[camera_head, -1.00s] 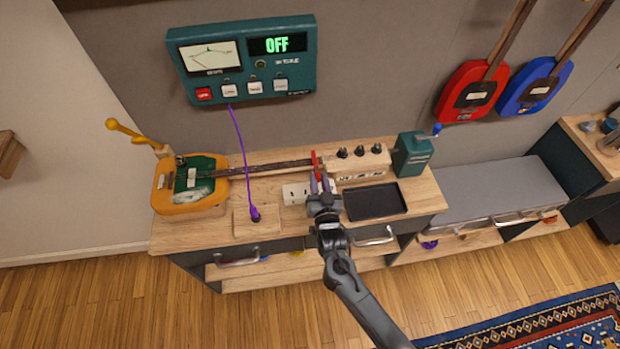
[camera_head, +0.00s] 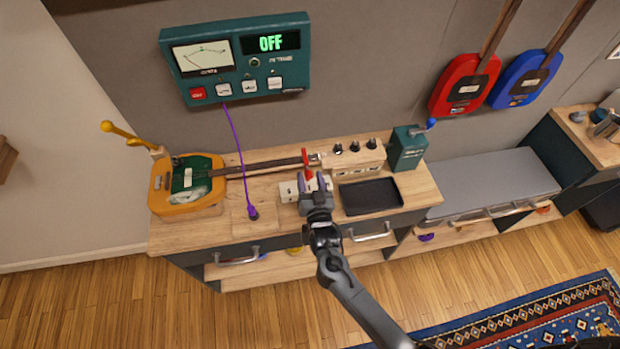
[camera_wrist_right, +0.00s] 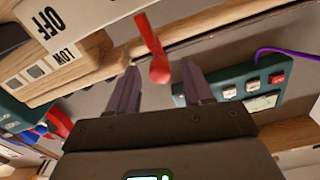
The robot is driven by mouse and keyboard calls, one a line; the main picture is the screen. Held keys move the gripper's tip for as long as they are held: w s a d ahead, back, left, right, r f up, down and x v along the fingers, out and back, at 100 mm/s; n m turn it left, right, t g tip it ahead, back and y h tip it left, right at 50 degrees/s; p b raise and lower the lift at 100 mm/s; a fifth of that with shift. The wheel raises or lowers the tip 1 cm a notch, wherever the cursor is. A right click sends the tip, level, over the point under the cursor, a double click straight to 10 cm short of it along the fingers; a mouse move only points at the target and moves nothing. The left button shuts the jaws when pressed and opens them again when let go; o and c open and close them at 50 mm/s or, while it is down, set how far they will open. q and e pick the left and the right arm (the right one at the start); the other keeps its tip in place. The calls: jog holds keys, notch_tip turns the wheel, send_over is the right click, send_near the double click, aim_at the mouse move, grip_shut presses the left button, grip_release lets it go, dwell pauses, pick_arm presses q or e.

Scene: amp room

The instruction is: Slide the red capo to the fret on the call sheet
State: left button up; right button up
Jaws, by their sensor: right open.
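The red capo (camera_head: 306,158) sits near the right end of the neck of the yellow and green guitar (camera_head: 186,184), which lies on the bench. In the right wrist view the capo (camera_wrist_right: 154,52) has its rounded red end between the lines of my two fingers, with gaps on both sides. My right gripper (camera_head: 312,180) is open and just in front of the capo. In the wrist view the gripper (camera_wrist_right: 160,80) holds nothing. A white slab with dark marks (camera_head: 287,191) lies partly behind the gripper; I cannot read it as a call sheet. My left gripper is not in view.
A wooden box with black knobs (camera_head: 352,160) stands right of the neck's end. A black tray (camera_head: 370,196) lies in front of it, a green box (camera_head: 407,149) beyond. A purple cable (camera_head: 239,155) hangs from the wall tuner (camera_head: 237,60) across the neck to a wooden block (camera_head: 243,217).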

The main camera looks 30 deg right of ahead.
jog(key=v, duration=1)
jog(key=shift+s, duration=0.25)
